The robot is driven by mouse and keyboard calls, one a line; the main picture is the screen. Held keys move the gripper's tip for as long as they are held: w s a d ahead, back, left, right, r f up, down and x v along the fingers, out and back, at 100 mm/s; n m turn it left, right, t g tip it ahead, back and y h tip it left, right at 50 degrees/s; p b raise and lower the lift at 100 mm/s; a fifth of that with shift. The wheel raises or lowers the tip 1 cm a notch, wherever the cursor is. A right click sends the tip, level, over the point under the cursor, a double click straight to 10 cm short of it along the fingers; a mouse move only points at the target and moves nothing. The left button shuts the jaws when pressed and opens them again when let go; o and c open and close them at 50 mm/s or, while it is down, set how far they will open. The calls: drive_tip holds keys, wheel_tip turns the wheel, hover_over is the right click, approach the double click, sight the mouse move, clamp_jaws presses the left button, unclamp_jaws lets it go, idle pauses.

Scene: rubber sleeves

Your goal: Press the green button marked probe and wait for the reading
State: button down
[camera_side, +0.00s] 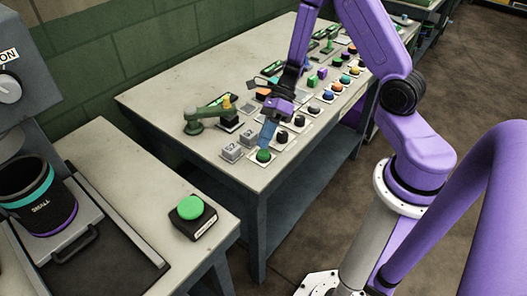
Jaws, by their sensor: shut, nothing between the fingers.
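A large green button (190,207) sits on a black box with a small white label, on the near left bench. The label is too small to read. A smaller green dome (264,155) sits on a pale plate near the front corner of the long table. I cannot read which one is marked probe. My gripper (266,145) is shut and empty, pointing down just above the small green dome. I cannot tell whether its tips touch the dome. It is well away from the large green button.
Grey blocks (232,152) stand left of my gripper, with a green jointed device (205,117) behind them. Rows of coloured domes run back along the long table (165,90). A black cup (40,198) stands at the left under a grey machine.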

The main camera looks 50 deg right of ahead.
drive_tip(key=shift+r, duration=2.5)
drive_tip(key=shift+s+a+r+n, duration=0.15)
drive_tip(key=shift+s+a+n, duration=0.05)
drive_tip(key=shift+s+n, duration=0.1)
drive_tip(key=s+r+m+h, duration=0.4)
drive_tip(key=s+m, duration=0.5)
drive_tip(key=m, duration=0.8)
drive_tip(key=s+r+m+t+h, duration=0.1)
drive_tip(key=s+r+m+h, duration=0.3)
drive_tip(key=s+m, duration=0.6)
drive_tip(key=a+m, duration=0.1)
drive_tip(key=m, duration=0.6)
drive_tip(key=shift+s+r+h, duration=0.25)
drive_tip(key=shift+r+h, duration=0.15)
